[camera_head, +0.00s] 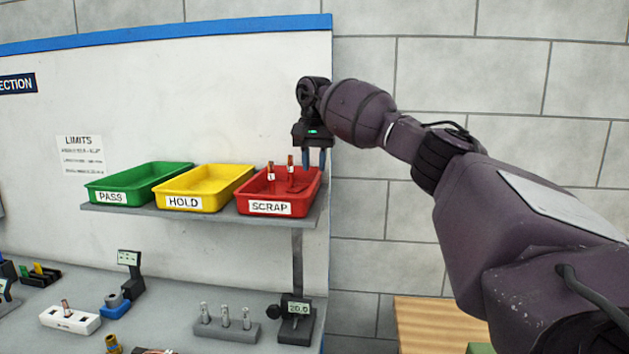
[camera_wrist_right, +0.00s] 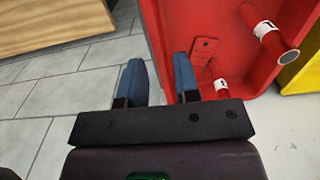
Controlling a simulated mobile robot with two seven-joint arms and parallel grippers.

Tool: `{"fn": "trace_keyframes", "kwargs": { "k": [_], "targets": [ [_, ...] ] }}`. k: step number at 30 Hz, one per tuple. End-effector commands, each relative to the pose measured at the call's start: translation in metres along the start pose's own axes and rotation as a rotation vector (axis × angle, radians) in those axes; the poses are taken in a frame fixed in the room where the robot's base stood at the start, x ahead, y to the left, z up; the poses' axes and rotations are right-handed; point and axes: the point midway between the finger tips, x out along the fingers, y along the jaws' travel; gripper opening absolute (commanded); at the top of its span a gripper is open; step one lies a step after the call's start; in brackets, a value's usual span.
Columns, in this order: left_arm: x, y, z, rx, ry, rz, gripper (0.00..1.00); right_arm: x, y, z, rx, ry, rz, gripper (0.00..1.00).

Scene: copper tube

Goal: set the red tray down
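The red tray (camera_head: 314,196), labelled SCRAP, rests on the grey shelf (camera_head: 210,216) at its right end. My right gripper (camera_head: 314,168) points down at the tray's right rear rim. In the right wrist view its two blue fingers (camera_wrist_right: 158,80) stand apart near the tray wall (camera_wrist_right: 152,30), one outside the wall and one over the inside. I see a gap beside the wall, so it does not look clamped. My left gripper is out of view.
A yellow HOLD tray (camera_head: 205,182) and a green PASS tray (camera_head: 138,178) sit left of the red tray. Below, the bench holds a grey stand with several pins (camera_head: 226,328) and a gauge (camera_head: 297,315). A wooden surface (camera_head: 450,318) lies at lower right.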

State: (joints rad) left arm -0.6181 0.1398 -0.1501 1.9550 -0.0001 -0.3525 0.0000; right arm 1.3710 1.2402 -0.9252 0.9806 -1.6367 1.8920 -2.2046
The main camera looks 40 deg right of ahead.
Motion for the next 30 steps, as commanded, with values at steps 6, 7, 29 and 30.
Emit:
{"fn": "trace_keyframes", "kwargs": {
  "k": [6, 7, 29, 30],
  "targets": [
    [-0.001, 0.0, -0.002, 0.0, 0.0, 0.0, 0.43, -0.042, 0.0, 0.0, 0.001, 0.001, -0.003, 0.3],
    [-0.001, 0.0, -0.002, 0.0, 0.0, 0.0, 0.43, -0.045, 0.0, 0.0, 0.0, 0.0, -0.002, 0.3],
    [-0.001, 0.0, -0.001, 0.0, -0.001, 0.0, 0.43, -0.065, 0.0, 0.0, 0.0, -0.001, 0.001, 0.3],
    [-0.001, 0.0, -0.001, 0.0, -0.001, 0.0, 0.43, -0.065, 0.0, 0.0, 0.0, -0.001, 0.001, 0.3]
  ]
}}
